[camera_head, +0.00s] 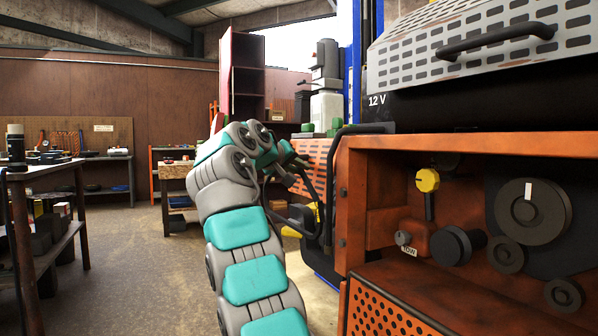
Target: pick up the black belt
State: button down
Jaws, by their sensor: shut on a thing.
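My gripper (292,163) is at the middle of the picture, at the end of my grey and teal arm, beside the left side of the orange machine. Its dark fingers are small and partly hidden by my wrist. A thin black belt (309,186) hangs in a loop at the fingers, and the gripper is shut on it. The belt's lower part runs down in front of dark and yellow parts, where its end is hard to make out.
The orange machine (343,190) with an open front bay fills the right side. A yellow knob (427,180) and black pulleys (533,211) are inside. A thick black bent bar (331,175) stands close right of my gripper. A workbench (40,172) is at left; the floor between is clear.

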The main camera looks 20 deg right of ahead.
jog(key=shift+r+p, duration=0.3)
jog(key=shift+r, duration=0.2)
notch_tip(320, 180, up, 2)
jog(key=shift+p, duration=0.95)
jog(key=s+a+b, duration=0.4)
jog(key=s+a, duration=0.5)
jog(key=s, duration=0.4)
jog(key=shift+s+r+b, duration=0.2)
jog(key=shift+r+b, duration=0.2)
jog(key=shift+r, duration=0.05)
